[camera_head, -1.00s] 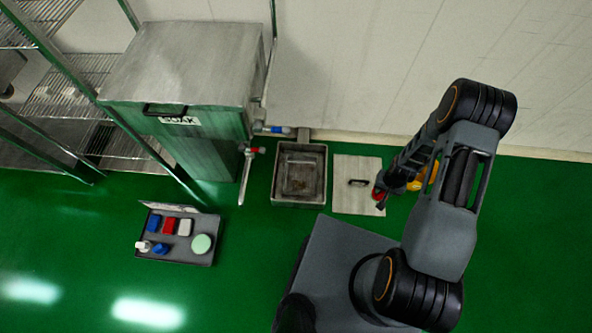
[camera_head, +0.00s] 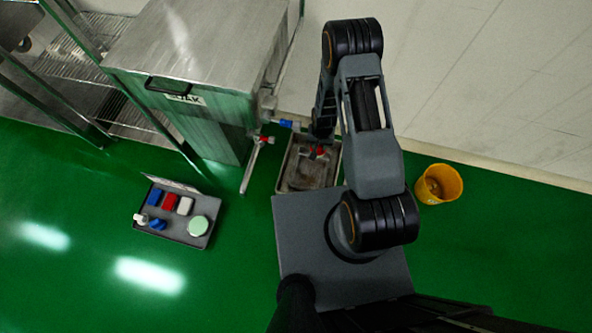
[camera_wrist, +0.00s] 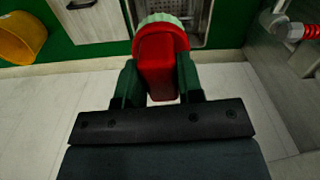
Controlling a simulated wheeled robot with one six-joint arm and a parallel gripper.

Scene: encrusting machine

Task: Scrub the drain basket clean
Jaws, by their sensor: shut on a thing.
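My gripper (camera_head: 317,150) is over the drain pit in the head view. In the wrist view my gripper (camera_wrist: 158,80) is shut on a red brush (camera_wrist: 160,55) with pale green and white bristles, pointing away from the wrist. The brush (camera_head: 319,153) shows as a small red spot in the head view. The drain basket (camera_wrist: 195,11), a perforated metal grid, lies beyond the bristles in the wrist view, partly hidden by the brush. The square metal drain pit (camera_head: 284,181) is partly covered by my arm. I cannot tell whether the bristles touch the basket.
A yellow bucket (camera_head: 439,184) stands on the green floor at the right. A pale cover plate (camera_wrist: 95,22) with a dark handle lies beside the pit. A red-handled valve pipe (camera_head: 257,158) is close left of it. A grey tray (camera_head: 192,237) holds several small items.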

